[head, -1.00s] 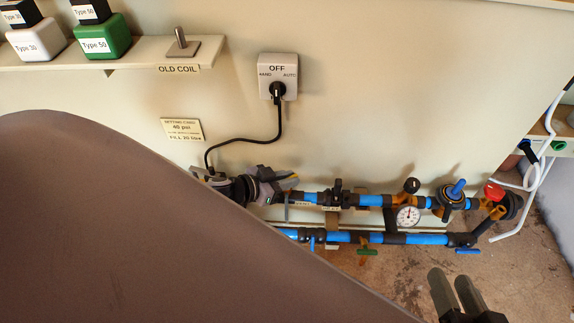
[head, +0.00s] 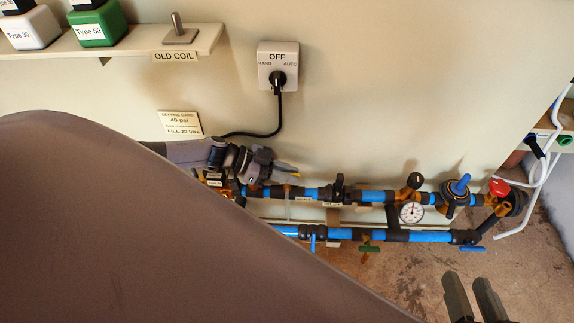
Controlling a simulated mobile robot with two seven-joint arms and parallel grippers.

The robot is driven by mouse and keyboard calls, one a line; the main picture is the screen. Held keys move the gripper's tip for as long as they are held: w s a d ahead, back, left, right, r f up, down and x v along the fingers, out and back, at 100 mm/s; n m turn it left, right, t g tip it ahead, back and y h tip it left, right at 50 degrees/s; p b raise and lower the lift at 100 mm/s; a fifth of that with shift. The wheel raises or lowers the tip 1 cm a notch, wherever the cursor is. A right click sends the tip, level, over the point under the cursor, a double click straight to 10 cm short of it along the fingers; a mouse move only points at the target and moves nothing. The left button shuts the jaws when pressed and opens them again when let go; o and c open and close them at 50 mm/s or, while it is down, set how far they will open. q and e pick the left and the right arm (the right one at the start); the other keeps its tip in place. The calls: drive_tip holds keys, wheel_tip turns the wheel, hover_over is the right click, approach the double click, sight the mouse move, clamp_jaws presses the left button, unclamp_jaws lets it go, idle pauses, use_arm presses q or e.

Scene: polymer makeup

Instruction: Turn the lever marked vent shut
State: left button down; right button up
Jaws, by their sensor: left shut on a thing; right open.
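My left gripper (head: 288,172) reaches in from the left along the wall, over the left end of the upper blue pipe (head: 300,191). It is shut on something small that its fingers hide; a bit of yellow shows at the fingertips. A small tag (head: 303,199) hangs below the pipe there, too small to read. I cannot make out which lever is marked vent. My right gripper (head: 475,297) is open and empty at the bottom right, over the floor and apart from the pipes.
A lower blue pipe (head: 430,237) carries blue levers (head: 473,248) and a green lever (head: 369,249). A gauge (head: 411,212), a blue knob (head: 460,184) and a red knob (head: 499,188) sit at the right. A switch box (head: 278,66) reads OFF; its black cable hangs down. My arm covers the lower left.

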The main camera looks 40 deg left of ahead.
use_arm(q)
drive_tip(key=shift+w+d+r, duration=0.1)
idle(0.3)
drive_tip(key=c, duration=1.2)
unclamp_jaws()
drive_tip(key=shift+o, duration=0.2)
